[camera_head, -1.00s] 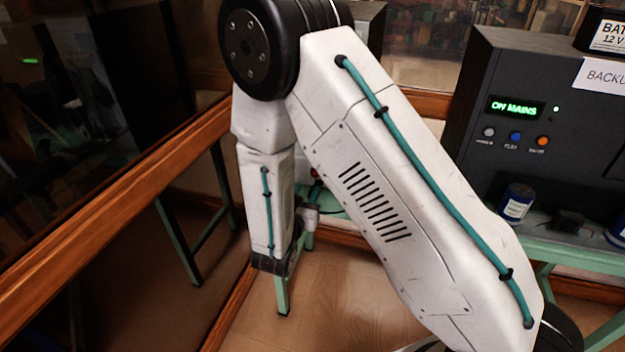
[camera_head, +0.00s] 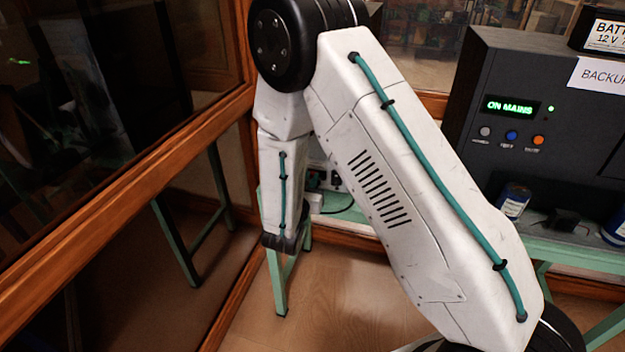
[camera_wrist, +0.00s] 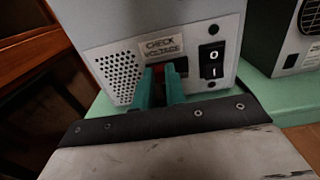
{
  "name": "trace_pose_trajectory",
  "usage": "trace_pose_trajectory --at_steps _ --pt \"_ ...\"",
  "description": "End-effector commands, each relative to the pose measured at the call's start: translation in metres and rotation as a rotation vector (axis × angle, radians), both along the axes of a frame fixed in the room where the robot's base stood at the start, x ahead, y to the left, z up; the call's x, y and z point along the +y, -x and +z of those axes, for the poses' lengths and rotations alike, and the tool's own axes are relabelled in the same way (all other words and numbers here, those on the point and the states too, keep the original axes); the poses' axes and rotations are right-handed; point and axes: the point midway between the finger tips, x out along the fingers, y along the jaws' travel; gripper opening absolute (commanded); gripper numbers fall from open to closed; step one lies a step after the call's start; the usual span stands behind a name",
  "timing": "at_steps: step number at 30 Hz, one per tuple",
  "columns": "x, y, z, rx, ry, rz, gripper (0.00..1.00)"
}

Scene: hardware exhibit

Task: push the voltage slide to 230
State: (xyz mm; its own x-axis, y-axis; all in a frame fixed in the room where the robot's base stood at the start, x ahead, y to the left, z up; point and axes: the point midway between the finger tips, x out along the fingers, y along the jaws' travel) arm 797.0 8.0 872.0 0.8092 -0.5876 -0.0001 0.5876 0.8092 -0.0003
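In the wrist view, a grey metal power unit (camera_wrist: 112,52) stands on a green bench. Its face has a "CHECK VOLTAGE" label (camera_wrist: 161,47), with a red voltage slide (camera_wrist: 159,73) in a dark recess below it. My gripper's two teal fingers (camera_wrist: 160,88) reach up to this recess. A narrow gap shows between them, and the red part shows in that gap. I cannot tell whether the fingertips touch the slide. The slide's number is hidden. In the head view my arm hides the gripper.
A black rocker switch (camera_wrist: 212,60) sits just right of the slide. A second dark unit (camera_wrist: 262,35) stands to the right. In the head view, a black backup unit (camera_head: 560,110) with a lit display, a blue can (camera_head: 514,201) and wooden-framed glass (camera_head: 130,165) surround my arm.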

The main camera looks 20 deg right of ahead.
Motion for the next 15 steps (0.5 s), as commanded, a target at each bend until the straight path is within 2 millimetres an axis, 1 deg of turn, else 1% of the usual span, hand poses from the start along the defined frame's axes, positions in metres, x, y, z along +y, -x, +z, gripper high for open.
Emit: trace_pose_trajectory --at_steps 7,14,15 --pt "-0.019 0.014 0.0 0.001 0.002 -0.001 0.0" --pt "-0.022 0.016 0.0 0.001 0.002 -0.006 0.0" --pt "-0.022 0.016 0.0 0.002 0.001 -0.007 0.21"
